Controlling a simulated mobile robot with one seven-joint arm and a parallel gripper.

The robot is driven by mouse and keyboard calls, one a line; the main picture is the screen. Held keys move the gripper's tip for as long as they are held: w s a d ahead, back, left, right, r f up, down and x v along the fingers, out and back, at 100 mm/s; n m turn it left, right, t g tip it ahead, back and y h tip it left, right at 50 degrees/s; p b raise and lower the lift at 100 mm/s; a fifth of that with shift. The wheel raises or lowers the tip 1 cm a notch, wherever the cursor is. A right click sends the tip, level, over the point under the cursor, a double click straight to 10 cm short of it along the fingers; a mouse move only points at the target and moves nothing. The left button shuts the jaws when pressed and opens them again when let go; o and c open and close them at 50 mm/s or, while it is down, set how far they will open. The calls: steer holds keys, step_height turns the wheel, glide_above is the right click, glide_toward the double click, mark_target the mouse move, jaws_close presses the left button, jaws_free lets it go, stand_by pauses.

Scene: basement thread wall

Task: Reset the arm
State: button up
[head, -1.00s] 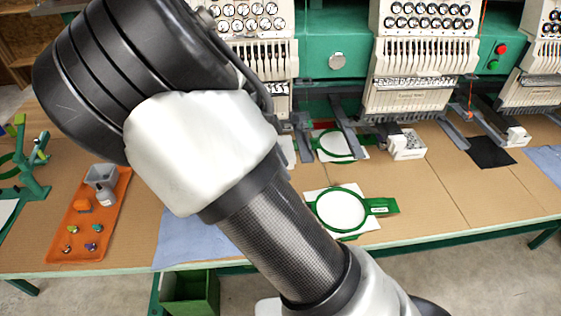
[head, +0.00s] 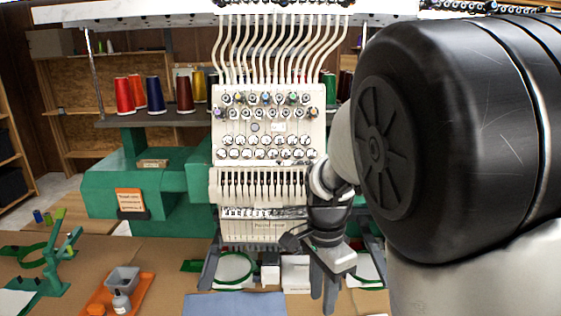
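My arm fills the right side of the head view, its large black joint close to the camera. My gripper (head: 324,288) hangs pointing down in front of the embroidery machine (head: 265,150), near the table. Grey finger-like parts show below its wrist, but I cannot tell the gap between them or separate them surely from the machine's grey hoop arms. No object is clearly seen in the gripper.
A green hoop (head: 236,268) lies under the machine head, beside a white box (head: 296,272). A blue cloth (head: 235,304) lies in front. An orange tray (head: 142,286) with a grey bin (head: 122,279) and a bottle (head: 121,302) is at left. Thread cones (head: 155,94) stand on the shelf behind.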

steer(key=s+d+r+n+t, duration=0.2)
steer(key=s+r+n+t, duration=0.1)
steer(key=s+r+n, duration=0.3)
steer(key=s+d+r+n+t+p, duration=0.1)
steer(key=s+d+r+n+t, duration=0.2)
steer(key=s+r+n, duration=0.4)
steer(key=shift+v, duration=0.85)
